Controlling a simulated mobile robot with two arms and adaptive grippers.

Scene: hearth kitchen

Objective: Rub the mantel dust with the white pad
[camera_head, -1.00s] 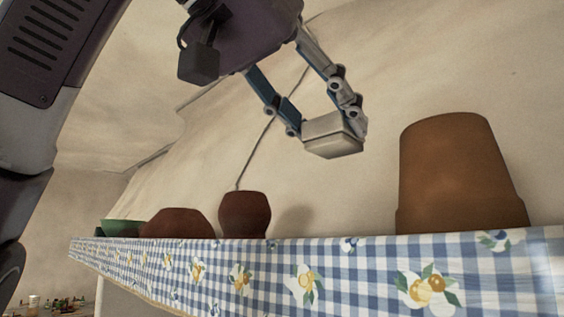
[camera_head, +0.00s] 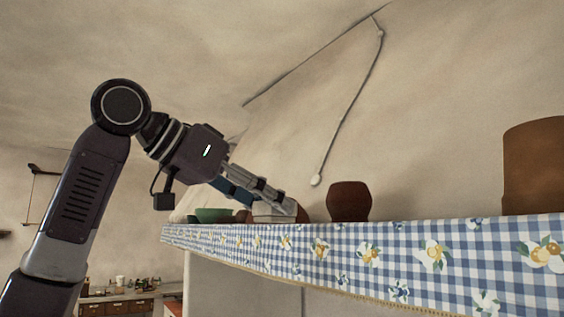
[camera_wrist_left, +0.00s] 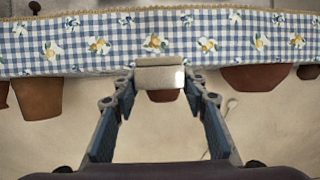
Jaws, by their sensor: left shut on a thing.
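The white pad (camera_head: 272,218) is a pale block between the fingers of my left gripper (camera_head: 276,206), which is shut on it. The gripper points down to the right, with the pad just above the front edge of the cloth-covered mantel (camera_head: 430,252). I cannot tell whether the pad touches the mantel top. The pad (camera_wrist_left: 160,77) also shows in the left wrist view between the two fingers, overlapping the blue-checked cloth (camera_wrist_left: 70,45) and partly covering a brown pot (camera_wrist_left: 162,96). I can make out no dust; the mantel's top is hidden from below. My right gripper is out of view.
On the mantel, a dark brown pot (camera_head: 349,201) stands right of the pad and a green bowl (camera_head: 214,215) to its left. A large brown pot (camera_head: 535,168) is at the far right. A cord (camera_head: 350,110) hangs on the wall behind.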

